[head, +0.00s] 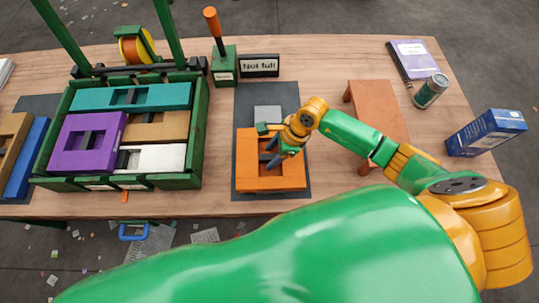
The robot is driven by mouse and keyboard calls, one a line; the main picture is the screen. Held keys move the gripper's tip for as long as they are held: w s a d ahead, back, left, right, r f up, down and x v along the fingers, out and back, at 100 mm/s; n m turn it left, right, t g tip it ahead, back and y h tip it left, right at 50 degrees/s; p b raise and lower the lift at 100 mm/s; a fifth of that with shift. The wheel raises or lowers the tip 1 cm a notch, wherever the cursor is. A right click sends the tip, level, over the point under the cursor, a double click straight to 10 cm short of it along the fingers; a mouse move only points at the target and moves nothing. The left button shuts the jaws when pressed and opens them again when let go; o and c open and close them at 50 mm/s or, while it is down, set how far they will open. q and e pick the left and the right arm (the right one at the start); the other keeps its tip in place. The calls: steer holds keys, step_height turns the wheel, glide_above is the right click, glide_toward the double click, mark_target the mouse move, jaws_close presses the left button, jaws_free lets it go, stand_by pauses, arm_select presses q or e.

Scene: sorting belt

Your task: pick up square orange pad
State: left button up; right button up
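The square orange pad (289,183) lies on a dark mat on the table, right of the green rack. It has an opening in its middle. My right gripper (271,153) is over the pad's middle, with its dark fingers pointing down and left at the opening. The fingers and wrist hide part of the pad's centre. I cannot tell whether the fingers touch the pad or grip it. My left gripper is not in view.
A green rack (198,130) holds teal, purple, brown and white pads at left. A grey block (267,113) lies behind the orange pad. A "Not full" sign (259,66) stands farther back. An orange-brown stand (378,108), a can (430,92) and a blue box (487,132) are at right.

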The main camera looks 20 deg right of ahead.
steer(key=shift+s+r, duration=0.1)
steer(key=shift+s, duration=0.1)
jaws_close()
steer(key=shift+w, duration=0.15)
steer(key=shift+r, duration=0.1)
steer(key=shift+r, duration=0.35)
steer(key=a+r, duration=0.1)
steer(key=r, duration=0.1)
steer(key=s+a+r+b, duration=0.1)
steer(key=a+r, duration=0.1)
steer(key=r, duration=0.1)
steer(key=s+a+r+b, duration=0.1)
steer(key=r, duration=0.2)
steer(key=shift+a+r, duration=0.15)
steer(key=shift+a, duration=0.25)
steer(key=s+a+r+b, duration=0.2)
steer(key=s+a+r, duration=0.1)
steer(key=a, duration=0.5)
steer(key=shift+s+r, duration=0.4)
steer(key=shift+s, duration=0.05)
